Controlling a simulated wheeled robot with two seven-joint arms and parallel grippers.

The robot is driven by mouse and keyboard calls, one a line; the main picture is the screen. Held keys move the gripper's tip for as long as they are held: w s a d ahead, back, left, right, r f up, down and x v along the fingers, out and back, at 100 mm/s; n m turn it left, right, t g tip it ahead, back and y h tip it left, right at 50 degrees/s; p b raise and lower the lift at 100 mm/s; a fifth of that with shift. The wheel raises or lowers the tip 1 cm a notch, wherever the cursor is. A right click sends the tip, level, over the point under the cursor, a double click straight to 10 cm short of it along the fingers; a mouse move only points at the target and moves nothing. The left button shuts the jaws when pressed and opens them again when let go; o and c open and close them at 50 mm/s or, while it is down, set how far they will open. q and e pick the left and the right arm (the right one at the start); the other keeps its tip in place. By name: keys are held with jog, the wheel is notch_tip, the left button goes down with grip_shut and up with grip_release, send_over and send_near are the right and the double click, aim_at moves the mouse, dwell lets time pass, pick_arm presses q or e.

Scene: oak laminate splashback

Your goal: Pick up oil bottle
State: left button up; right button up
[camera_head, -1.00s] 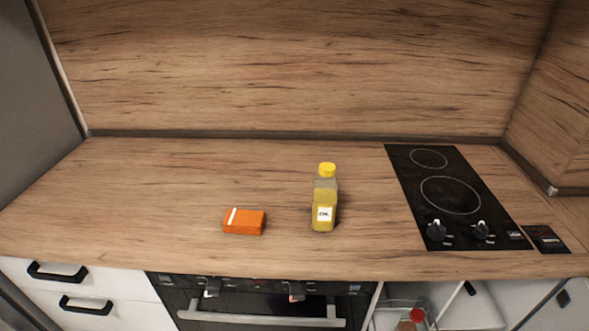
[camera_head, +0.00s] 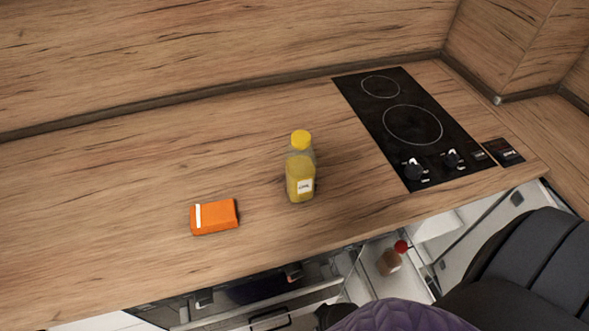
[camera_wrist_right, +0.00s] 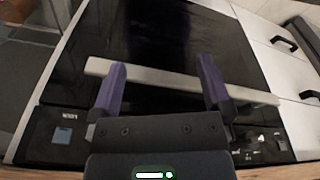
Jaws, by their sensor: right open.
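The oil bottle (camera_head: 301,172) stands upright on the wooden counter in the head view. It has a yellow cap, yellow oil inside and a white label. My right arm shows at the lower right of the head view, below the counter edge, well apart from the bottle. My right gripper (camera_wrist_right: 162,88) is open and empty in the right wrist view, in front of the oven door. The bottle does not show in the right wrist view. My left gripper is not in view.
An orange box (camera_head: 215,217) lies on the counter left of the bottle. A black cooktop (camera_head: 412,125) is to the right. The oven handle (camera_wrist_right: 180,82) crosses behind my right fingers. An open cabinet space with a red-capped container (camera_head: 390,262) lies below the counter. The counter's left side is clear.

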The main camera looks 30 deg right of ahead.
jog(key=w+a+r+t+p, duration=0.1)
jog(key=w+r, duration=0.2)
jog(key=r, duration=0.7)
jog(key=w+a+r+p, duration=0.1)
jog(key=w+r+p, duration=0.15)
jog(key=r, duration=0.75)
jog(key=w+a+r+m+y, duration=0.25)
jog(key=w+r+m, duration=0.2)
jog(key=w, duration=0.45)
notch_tip(320, 180, up, 12)
jog(key=m+g+h, duration=0.3)
jog(key=m, duration=1.5)
send_over(301, 137)
jog(key=shift+w+a+n+y+b, duration=0.15)
jog(key=shift+a+n+y+b, duration=0.1)
jog(key=shift+b, duration=0.05)
jog(key=shift+d+m, duration=0.25)
jog(key=shift+m, duration=0.15)
notch_tip(301, 137, down, 9)
jog(key=shift+d+f+b, duration=0.1)
jog(key=shift+b, duration=1)
grip_shut()
